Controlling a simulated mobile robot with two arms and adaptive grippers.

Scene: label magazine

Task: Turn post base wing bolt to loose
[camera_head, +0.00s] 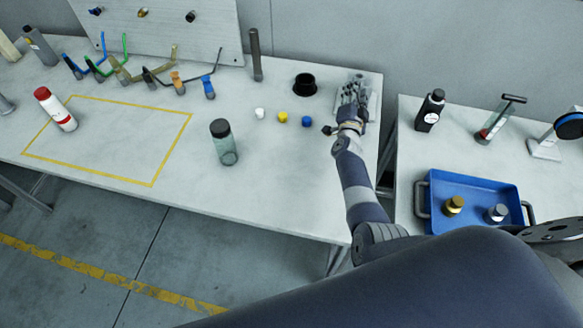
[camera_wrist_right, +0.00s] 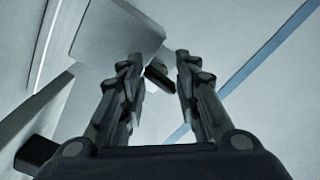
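My right gripper (camera_head: 356,88) is at the right back corner of the left table, over a pale grey block that it largely hides. In the right wrist view its two fingers (camera_wrist_right: 160,60) stand apart. A pale grey block (camera_wrist_right: 115,35) lies beyond them, probably the post base. A small dark piece (camera_wrist_right: 160,78) shows in the gap between the fingertips, possibly the wing bolt. I cannot tell whether the fingers touch it, or which way it is turned. My left gripper is not in view.
A black cup (camera_head: 305,85) stands left of my right gripper, with a dark upright post (camera_head: 256,55) farther left. A blue tray (camera_head: 478,184) is on the right table.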

